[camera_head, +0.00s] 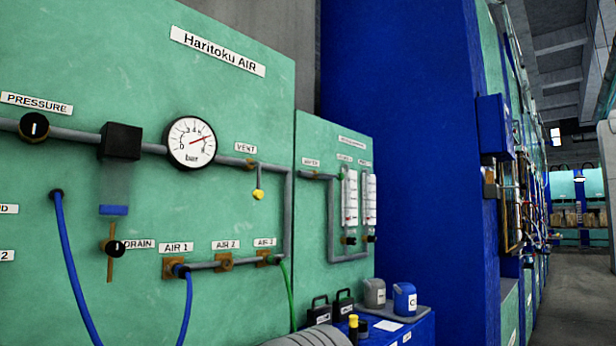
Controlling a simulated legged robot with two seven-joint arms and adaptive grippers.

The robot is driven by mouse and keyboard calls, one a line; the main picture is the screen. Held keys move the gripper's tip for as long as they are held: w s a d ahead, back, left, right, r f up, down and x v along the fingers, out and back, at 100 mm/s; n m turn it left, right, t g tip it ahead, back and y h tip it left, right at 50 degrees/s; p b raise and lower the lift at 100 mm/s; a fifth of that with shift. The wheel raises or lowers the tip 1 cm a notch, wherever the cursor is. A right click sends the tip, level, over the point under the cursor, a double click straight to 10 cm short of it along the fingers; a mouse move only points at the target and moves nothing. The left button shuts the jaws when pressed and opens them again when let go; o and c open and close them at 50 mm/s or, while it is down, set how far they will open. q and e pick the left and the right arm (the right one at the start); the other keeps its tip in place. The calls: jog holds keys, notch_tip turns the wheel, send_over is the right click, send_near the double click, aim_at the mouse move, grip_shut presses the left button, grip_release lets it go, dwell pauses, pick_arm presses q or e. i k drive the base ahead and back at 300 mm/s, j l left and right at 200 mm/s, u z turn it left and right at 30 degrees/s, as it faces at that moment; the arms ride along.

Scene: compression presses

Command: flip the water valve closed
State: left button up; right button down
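The right green panel (312,240) carries a small label (311,162) that seems to read WATER. The pipe runs down and to the right beneath two clear flow meters (350,200) with white scales. Neither of my grippers shows in this view.
The nearer left panel holds a pressure gauge (191,142), a yellow-tipped vent valve (258,194) and air outlets with hoses. Jugs (404,299) and black-handled containers stand on a blue cabinet (412,328) below the panel. A blue wall stands right; the far-right aisle (575,290) is open.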

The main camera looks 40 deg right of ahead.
aim_at(340, 176)
jog(key=i+l, duration=0.1)
jog(key=l, duration=0.7)
jog(key=i+l+u, duration=0.1)
jog(key=l, duration=0.7)
jog(key=i+l, duration=0.1)
jog(key=l, duration=0.7)
